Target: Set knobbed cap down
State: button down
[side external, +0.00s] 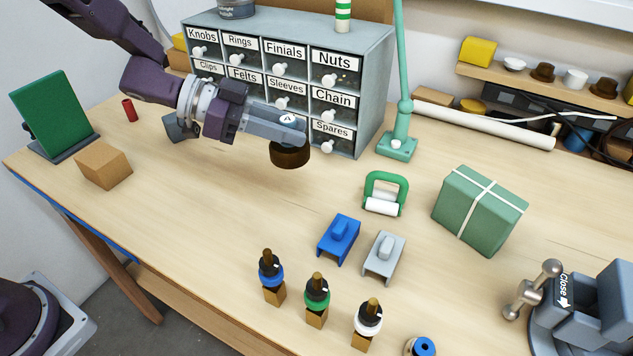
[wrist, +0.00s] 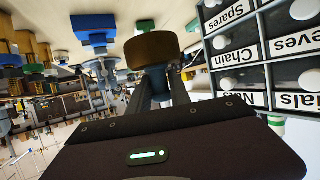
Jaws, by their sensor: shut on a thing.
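The knobbed cap (side external: 290,155) is a dark brown round disc. In the side view it hangs level at the end of my gripper (side external: 284,131), above the bench and in front of the drawer cabinet.
The labelled drawer cabinet (side external: 372,75) stands close behind my gripper. A green lamp post (side external: 399,130) is right of it. A green-handled roller (side external: 385,194), blue block (side external: 339,238), grey block (side external: 384,257) and wrapped green box (side external: 480,212) stand rightward. Bench (side external: 215,235) at front left is clear.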

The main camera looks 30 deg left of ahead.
jog(key=w+d+n+t+y, duration=0.2)
jog(key=w+d+n+t, duration=0.1)
jog(key=w, duration=0.3)
notch_tip(320, 180, down, 10)
jog(key=shift+d+r, duration=0.1)
jog(key=shift+d, duration=0.05)
jog(key=c, duration=1.2)
grip_release()
jog(key=shift+s, duration=0.15)
jog(key=v, duration=1.2)
jog(key=shift+r, duration=0.1)
